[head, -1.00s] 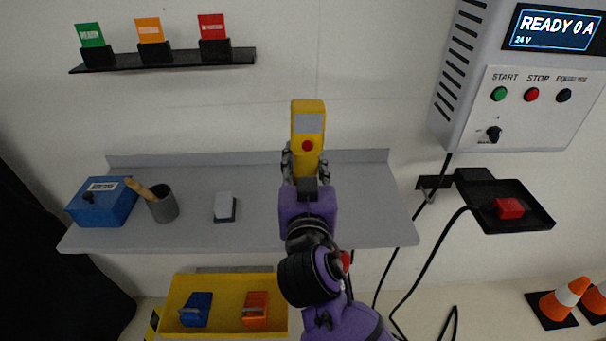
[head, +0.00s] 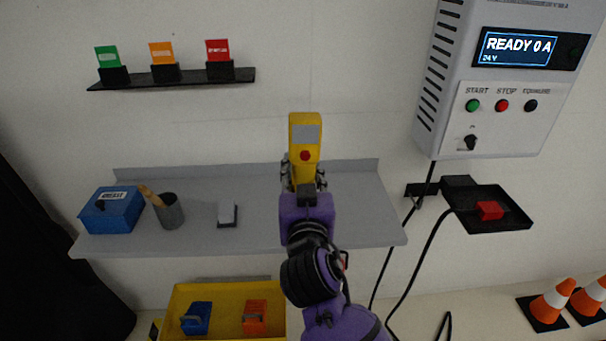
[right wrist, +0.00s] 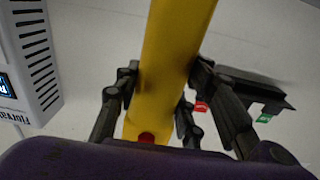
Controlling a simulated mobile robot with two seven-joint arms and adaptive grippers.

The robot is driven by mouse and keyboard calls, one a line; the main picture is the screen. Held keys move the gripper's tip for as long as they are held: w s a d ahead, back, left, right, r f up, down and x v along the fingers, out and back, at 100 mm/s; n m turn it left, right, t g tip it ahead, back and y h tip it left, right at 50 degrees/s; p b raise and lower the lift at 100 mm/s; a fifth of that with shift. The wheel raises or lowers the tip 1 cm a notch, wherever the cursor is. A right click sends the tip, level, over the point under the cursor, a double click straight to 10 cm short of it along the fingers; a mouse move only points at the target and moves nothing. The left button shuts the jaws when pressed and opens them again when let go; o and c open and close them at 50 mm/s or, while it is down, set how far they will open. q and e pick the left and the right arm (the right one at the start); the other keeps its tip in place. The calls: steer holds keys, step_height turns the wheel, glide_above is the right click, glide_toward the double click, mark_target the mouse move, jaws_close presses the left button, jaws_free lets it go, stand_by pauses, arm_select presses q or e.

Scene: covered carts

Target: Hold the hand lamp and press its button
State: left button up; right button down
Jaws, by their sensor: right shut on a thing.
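The yellow hand lamp (head: 304,127) is held upright above the grey shelf in the head view, with a grey panel on its face and a red button (head: 305,155) below the panel. My right gripper (head: 304,178) is shut on the lamp's lower part, its fingers on both sides. In the right wrist view the yellow lamp body (right wrist: 168,62) stands between the dark fingers (right wrist: 160,108), and part of the red button (right wrist: 147,137) shows low down. Nothing touches the button. My left gripper is not in view.
The grey shelf (head: 265,232) carries a blue box (head: 111,212), a cup with a wooden handle (head: 169,212) and a small grey-white block (head: 227,213). A charger cabinet (head: 447,62) and black tray (head: 505,222) are at right. A yellow bin (head: 228,300) is below; cones (head: 553,300) stand lower right.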

steer(key=shift+f+b, duration=0.35)
steer(key=shift+f, duration=0.3)
steer(key=shift+f+b, duration=0.3)
steer(key=shift+f, duration=0.3)
steer(key=shift+f+b, duration=0.75)
steer(key=shift+f, duration=0.65)
steer(key=shift+f+b, duration=0.35)
steer(key=shift+f, duration=0.25)
steer(key=shift+f+b, duration=0.3)
steer(key=shift+f, duration=0.3)
steer(key=shift+f+b, duration=0.85)
steer(key=shift+f, duration=0.55)
steer(key=shift+f+b, duration=0.4)
steer(key=shift+f, duration=0.2)
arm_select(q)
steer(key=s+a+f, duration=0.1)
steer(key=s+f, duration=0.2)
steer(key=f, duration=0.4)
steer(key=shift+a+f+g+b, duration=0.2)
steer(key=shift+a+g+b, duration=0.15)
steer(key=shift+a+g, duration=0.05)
arm_select(e)
steer(key=shift+f, duration=0.55)
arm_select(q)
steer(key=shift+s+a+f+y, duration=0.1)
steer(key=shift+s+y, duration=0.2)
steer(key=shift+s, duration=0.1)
arm_select(e)
steer(key=shift+f, duration=0.2)
